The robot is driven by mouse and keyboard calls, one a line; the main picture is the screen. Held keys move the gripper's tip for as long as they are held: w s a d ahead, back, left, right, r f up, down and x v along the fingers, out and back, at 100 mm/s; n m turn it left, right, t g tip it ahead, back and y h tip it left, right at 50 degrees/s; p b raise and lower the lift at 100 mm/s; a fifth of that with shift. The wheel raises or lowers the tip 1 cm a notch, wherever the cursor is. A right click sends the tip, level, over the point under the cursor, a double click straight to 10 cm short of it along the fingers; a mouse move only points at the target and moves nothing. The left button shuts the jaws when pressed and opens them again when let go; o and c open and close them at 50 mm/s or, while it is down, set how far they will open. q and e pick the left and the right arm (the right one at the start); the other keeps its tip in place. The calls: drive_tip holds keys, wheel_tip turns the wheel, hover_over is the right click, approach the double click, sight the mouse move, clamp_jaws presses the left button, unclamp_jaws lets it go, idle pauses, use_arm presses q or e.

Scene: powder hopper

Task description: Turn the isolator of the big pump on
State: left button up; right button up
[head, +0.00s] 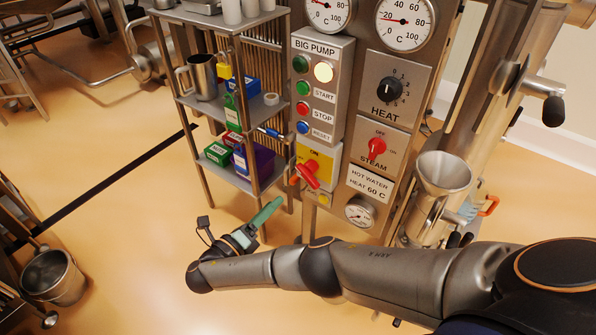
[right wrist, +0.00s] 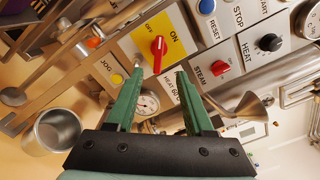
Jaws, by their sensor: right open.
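The big pump's isolator is a red handle (head: 307,175) on a yellow plate (head: 321,160) below the BIG PUMP buttons. In the right wrist view the red handle (right wrist: 158,52) stands just beyond my fingertips, on the yellow plate (right wrist: 172,22) with OFF and ON labels. I cannot tell for certain which label it points to. My right gripper (head: 279,201) has green fingers and is in front of and below the isolator, apart from it in the head view. In the right wrist view the gripper (right wrist: 159,71) is open, with nothing between its fingers. My left gripper is not in view.
The red STEAM knob (head: 376,147) and black HEAT knob (head: 390,89) are right of the isolator. A small gauge (head: 360,212) and metal funnel (head: 444,173) are lower right. A shelf rack (head: 238,40) with boxes and a jug stands close on the left.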

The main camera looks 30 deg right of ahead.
sight(303, 176)
drive_tip(key=x, duration=1.2)
drive_tip(key=shift+d, duration=0.15)
drive_tip(key=shift+f, duration=0.1)
clamp_jaws()
